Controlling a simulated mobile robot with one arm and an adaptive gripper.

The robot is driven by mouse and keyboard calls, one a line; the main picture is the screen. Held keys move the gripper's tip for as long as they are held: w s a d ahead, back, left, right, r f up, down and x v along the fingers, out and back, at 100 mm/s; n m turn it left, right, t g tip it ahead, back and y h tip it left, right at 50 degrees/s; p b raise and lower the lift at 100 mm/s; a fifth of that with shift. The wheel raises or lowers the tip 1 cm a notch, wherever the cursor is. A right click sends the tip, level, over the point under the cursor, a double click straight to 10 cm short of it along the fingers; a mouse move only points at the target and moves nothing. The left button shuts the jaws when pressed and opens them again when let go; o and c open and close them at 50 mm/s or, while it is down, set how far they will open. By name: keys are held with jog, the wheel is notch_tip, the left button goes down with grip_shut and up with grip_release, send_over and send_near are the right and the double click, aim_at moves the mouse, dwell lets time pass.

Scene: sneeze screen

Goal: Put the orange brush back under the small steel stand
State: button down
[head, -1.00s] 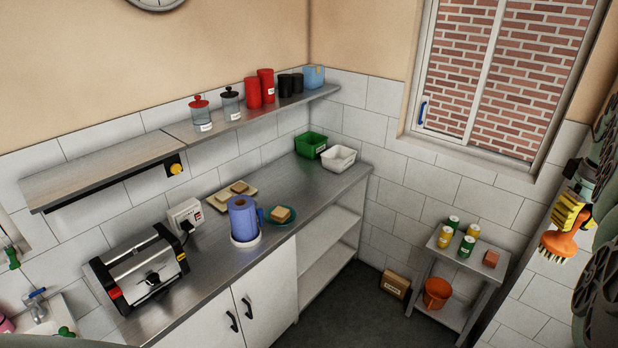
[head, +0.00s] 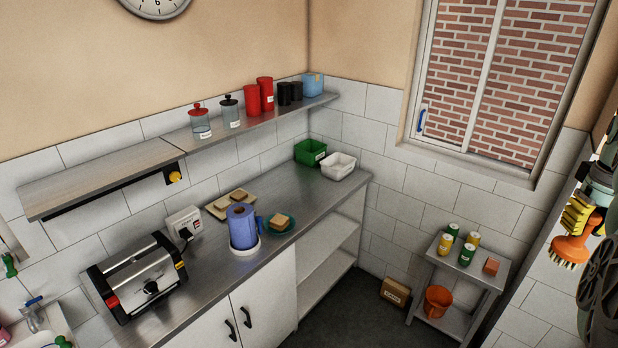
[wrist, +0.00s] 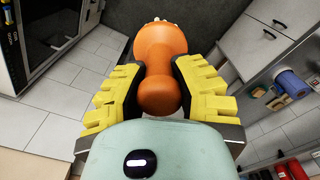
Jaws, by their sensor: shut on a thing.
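The orange brush (head: 572,250) is at the right edge of the head view, held in the air with its pale bristles pointing down. My gripper (head: 580,216) has yellow fingers, shut on the brush. In the wrist view the orange brush (wrist: 160,62) lies between the two yellow finger pads of my gripper (wrist: 158,90), its rounded end towards the palm. The small steel stand (head: 455,318) is at the lower right of the head view, with a top and a lower shelf. An orange bucket (head: 437,301) is on its lower shelf.
Several cans (head: 467,254) and an orange-brown block (head: 491,266) are on the stand's top. A cardboard box (head: 395,292) is on the floor to its left. The steel counter (head: 300,225) runs along the left wall. Dark floor (head: 345,308) is clear between counter and stand.

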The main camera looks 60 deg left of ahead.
jog(key=shift+w+d+r, duration=0.15)
jog(key=shift+w+d, duration=0.05)
jog(key=shift+w, duration=0.05)
dwell(0.4)
jog(key=shift+w+d+r+m, duration=0.2)
jog(key=shift+d+r+m, duration=0.1)
jog(key=shift+r+m, duration=0.25)
jog(key=shift+w+d, duration=0.1)
jog(key=shift+d, duration=0.05)
jog(key=shift+w+r+m, duration=0.15)
jog(key=shift+r+m, duration=0.3)
jog(key=shift+r, duration=0.2)
dwell(0.3)
jog(key=shift+w+d+r+m, duration=0.35)
jog(key=shift+w+d+m, duration=0.1)
jog(key=shift+m, duration=0.15)
jog(key=shift+a, duration=0.1)
